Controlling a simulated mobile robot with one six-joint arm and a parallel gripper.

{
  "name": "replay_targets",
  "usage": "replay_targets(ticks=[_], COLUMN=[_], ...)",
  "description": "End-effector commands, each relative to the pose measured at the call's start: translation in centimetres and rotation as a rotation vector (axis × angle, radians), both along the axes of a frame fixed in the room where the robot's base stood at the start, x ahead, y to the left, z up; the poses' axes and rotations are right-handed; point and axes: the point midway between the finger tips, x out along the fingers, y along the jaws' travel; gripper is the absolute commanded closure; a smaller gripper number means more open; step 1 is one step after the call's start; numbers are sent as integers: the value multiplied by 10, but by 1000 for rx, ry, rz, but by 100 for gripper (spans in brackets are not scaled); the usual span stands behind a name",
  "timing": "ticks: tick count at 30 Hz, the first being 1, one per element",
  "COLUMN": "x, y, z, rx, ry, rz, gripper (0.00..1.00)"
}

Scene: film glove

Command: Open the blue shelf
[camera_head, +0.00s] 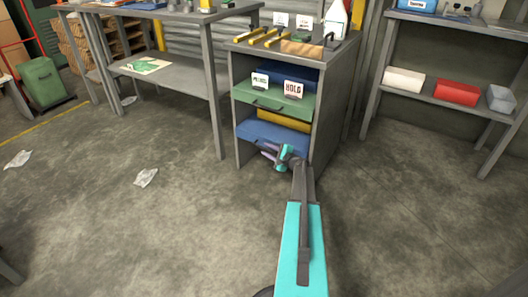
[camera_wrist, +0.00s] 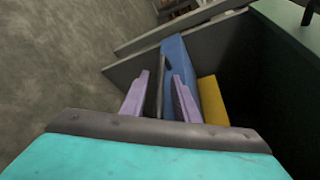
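The cabinet (camera_head: 334,110) holds stacked coloured shelves. A lower blue shelf (camera_head: 262,131) sits below a yellow one and looks further out than it. Another blue panel (camera_head: 290,76) is set back near the top. My gripper (camera_head: 268,152) is at the front right of the lower blue shelf. In the wrist view its two purple fingers (camera_wrist: 160,98) are apart, with a dark strip between them. The right finger overlaps the blue shelf (camera_wrist: 175,58). I cannot tell whether the fingers touch it or its handle.
The green shelf (camera_head: 272,102) with a dark handle and two signs sticks out above the yellow shelf (camera_head: 284,120). A workbench (camera_head: 217,95) stands left, a rack (camera_head: 440,100) right.

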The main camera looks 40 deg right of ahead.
Motion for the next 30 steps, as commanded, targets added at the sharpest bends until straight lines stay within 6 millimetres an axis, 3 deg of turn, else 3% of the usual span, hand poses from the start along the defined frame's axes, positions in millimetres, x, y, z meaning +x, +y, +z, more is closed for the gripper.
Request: replay_targets(ticks=[6,17,18,23,28,29,30], x=[18,21,21,21,21,20,21], y=[-2,-2,-2,-2,-2,11,5], z=[-4,-4,-4,-4,-4,-3,-4], rx=[0,0,0,0,0,1,0], ry=[0,0,0,0,0,1,0], rz=[0,0,0,0,0,3,2], gripper=[72,72,74,100,100,100,100])
